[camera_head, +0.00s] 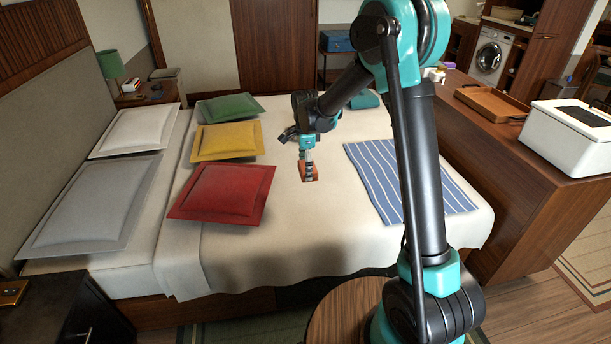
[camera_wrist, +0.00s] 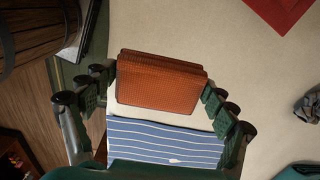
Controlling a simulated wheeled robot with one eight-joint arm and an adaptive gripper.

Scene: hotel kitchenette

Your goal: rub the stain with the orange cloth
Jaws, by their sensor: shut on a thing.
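My gripper (camera_head: 308,160) is over the middle of the bed, shut on the orange cloth (camera_head: 309,174). In the wrist view the folded cloth (camera_wrist: 158,85) sits between the fingers of my gripper (camera_wrist: 160,82), with fingers on both its left and right sides. The cloth is close above the pale bed cover; I cannot tell whether it touches.
The striped blue towel (camera_head: 407,180) lies on the bed (camera_head: 300,235) to the right. Red (camera_head: 222,193), yellow (camera_head: 227,140) and green (camera_head: 229,107) pillows lie left. A wooden counter (camera_head: 520,165) holds a tray (camera_head: 491,103) and a white box (camera_head: 568,137).

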